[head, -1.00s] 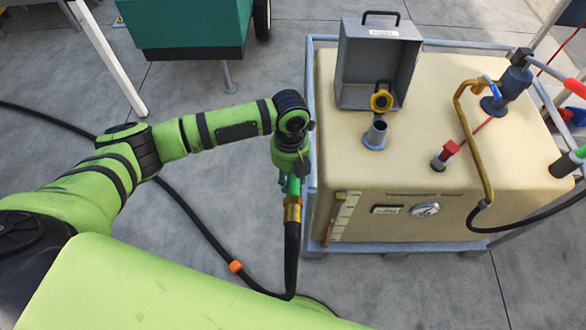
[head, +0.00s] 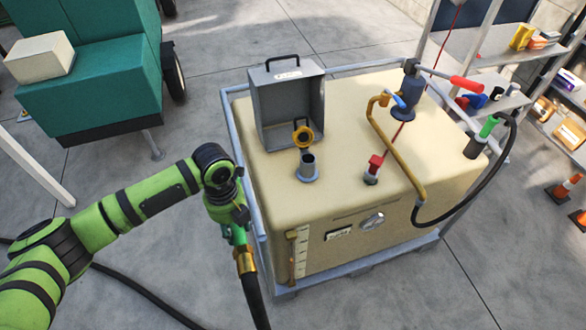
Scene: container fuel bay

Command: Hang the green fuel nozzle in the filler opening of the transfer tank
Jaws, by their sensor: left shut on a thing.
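My left gripper (head: 240,214) is shut on the green fuel nozzle (head: 237,234), left of the tank's front left corner. The nozzle's brass coupling and black hose hang below it; its spout is hard to make out behind the gripper. The cream transfer tank (head: 420,160) stands in a grey frame. Its filler opening (head: 307,164) is a short grey upright neck on top, near the front left, uncovered. The gripper and nozzle are apart from it, to its left and lower in the picture. My right gripper is not in view.
A grey open box (head: 288,105) with a yellow ring cap (head: 303,136) stands behind the filler. A red-capped fitting (head: 373,168), bent brown pipe (head: 396,150) and blue-grey pump (head: 404,100) are to the right. Another green-handled nozzle (head: 489,126) sits in a black holder.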

